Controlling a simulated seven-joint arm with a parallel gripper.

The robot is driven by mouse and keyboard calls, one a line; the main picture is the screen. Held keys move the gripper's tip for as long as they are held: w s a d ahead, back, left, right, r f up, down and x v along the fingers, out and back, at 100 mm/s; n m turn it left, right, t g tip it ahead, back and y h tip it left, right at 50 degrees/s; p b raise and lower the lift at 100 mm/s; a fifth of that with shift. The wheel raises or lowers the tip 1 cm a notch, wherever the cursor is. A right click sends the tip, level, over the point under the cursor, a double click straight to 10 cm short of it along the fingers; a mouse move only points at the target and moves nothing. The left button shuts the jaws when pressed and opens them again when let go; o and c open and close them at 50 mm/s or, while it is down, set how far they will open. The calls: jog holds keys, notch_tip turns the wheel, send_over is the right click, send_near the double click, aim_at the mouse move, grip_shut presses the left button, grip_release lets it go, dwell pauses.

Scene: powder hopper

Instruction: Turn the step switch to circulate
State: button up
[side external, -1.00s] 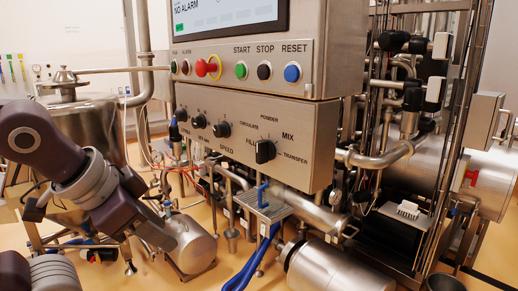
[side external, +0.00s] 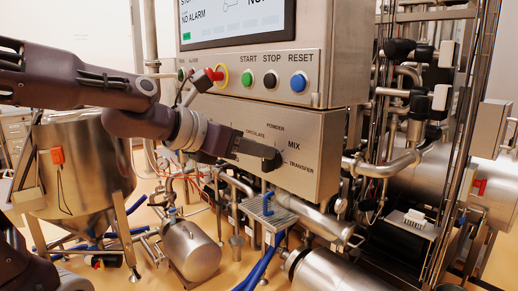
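The FILL label is hidden behind my gripper. My gripper (side external: 266,155) reaches in from the left and its tip is at the switch. A dark piece at the tip seems to be the black switch knob (side external: 272,163), mostly covered, so its pointing direction cannot be read. Whether the fingers are closed around the knob or only beside it cannot be told.
Above are green START (side external: 248,78), black STOP (side external: 270,80) and blue RESET (side external: 297,82) buttons, and a red emergency stop (side external: 213,75) close above my arm. A screen (side external: 235,20) reads NO ALARM. Pipes and a small step (side external: 270,208) lie below the panel.

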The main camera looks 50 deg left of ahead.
jog(key=shift+w+f, duration=0.25)
jog(key=shift+w, duration=0.4)
grip_shut()
jog(key=shift+a+f+n+t+h, duration=0.15)
jog(key=shift+a+n+h, duration=0.2)
jog(key=shift+n+h, duration=0.5)
jog(key=shift+a+f+n+t+h, duration=0.1)
jog(key=shift+a+n+h, duration=0.35)
jog(key=shift+n, duration=0.7)
jog(key=shift+a+f+n+t+h, duration=0.15)
jog(key=shift+a+n+h, duration=0.1)
jog(key=shift+n+h, duration=0.6)
jog(key=shift+n, duration=0.25)
grip_release()
